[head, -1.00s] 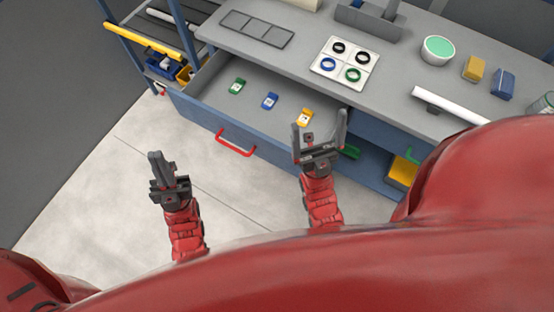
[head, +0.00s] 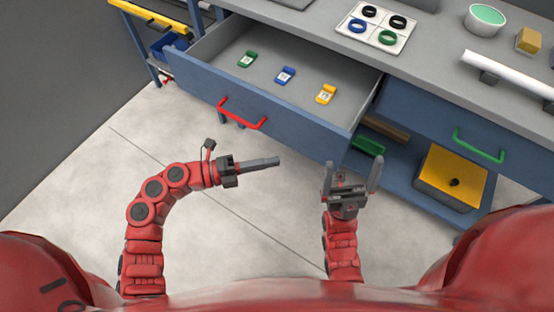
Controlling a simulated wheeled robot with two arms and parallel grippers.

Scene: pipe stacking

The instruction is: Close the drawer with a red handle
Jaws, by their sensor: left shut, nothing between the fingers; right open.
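The drawer with the red handle (head: 242,114) is pulled open from the blue-grey workbench. Its front panel (head: 290,138) faces me. Inside lie a green tag (head: 248,59), a blue tag (head: 285,75) and a yellow tag (head: 326,94). My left gripper (head: 277,161) is shut and empty, pointing right, in front of and below the drawer front, apart from the handle. My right gripper (head: 352,172) is open and empty, pointing up near the right end of the drawer front.
A second drawer with a green handle (head: 479,147) is shut at the right. Below it a shelf holds a yellow-lidded box (head: 452,178) and a green item (head: 368,145). The benchtop holds a ring board (head: 376,28) and a white pipe (head: 510,74). Floor in front is clear.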

